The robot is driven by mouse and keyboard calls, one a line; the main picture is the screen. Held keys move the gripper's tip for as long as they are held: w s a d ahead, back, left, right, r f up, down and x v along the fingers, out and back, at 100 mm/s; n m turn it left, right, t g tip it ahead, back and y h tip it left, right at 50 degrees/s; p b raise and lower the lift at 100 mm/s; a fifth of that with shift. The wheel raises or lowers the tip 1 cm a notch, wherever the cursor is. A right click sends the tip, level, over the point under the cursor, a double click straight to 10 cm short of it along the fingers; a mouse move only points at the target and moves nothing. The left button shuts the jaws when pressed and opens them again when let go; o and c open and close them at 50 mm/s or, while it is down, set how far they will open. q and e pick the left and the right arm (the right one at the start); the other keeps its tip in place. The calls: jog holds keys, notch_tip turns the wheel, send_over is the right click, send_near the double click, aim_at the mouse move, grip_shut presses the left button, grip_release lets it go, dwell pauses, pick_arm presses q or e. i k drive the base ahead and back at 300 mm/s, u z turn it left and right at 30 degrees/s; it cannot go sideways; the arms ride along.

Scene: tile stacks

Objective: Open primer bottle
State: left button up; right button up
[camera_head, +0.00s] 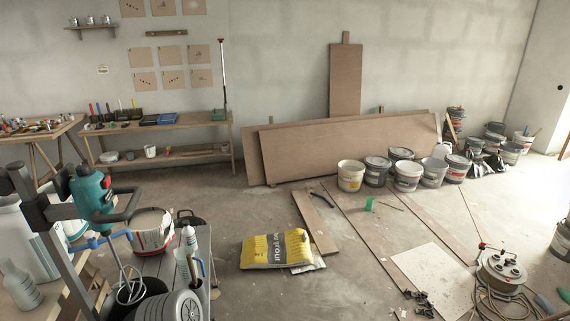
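No label reading primer can be made out. A small grey-green bottle (20,286) with a narrow neck stands upright at the lower left, on a wooden surface. A large white canister (18,240) stands just behind it, partly cut off by the left edge and partly hidden by a dark stand. I cannot tell which of the two is the primer bottle, or whether either is capped. Neither of my grippers shows in the head view.
A teal mixer (92,196) on a dark stand and a red-and-white bucket (152,232) crowd the lower left. A yellow sack (275,249) lies on the floor. Several buckets (350,176) line the back right. A cable reel (500,270) stands lower right.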

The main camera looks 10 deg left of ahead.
aim_at(190, 239)
jog(key=u, duration=0.1)
jog(key=i, duration=2.1)
jog(key=u, duration=0.9)
jog(key=i, duration=1.3)
jog(key=u, duration=0.35)
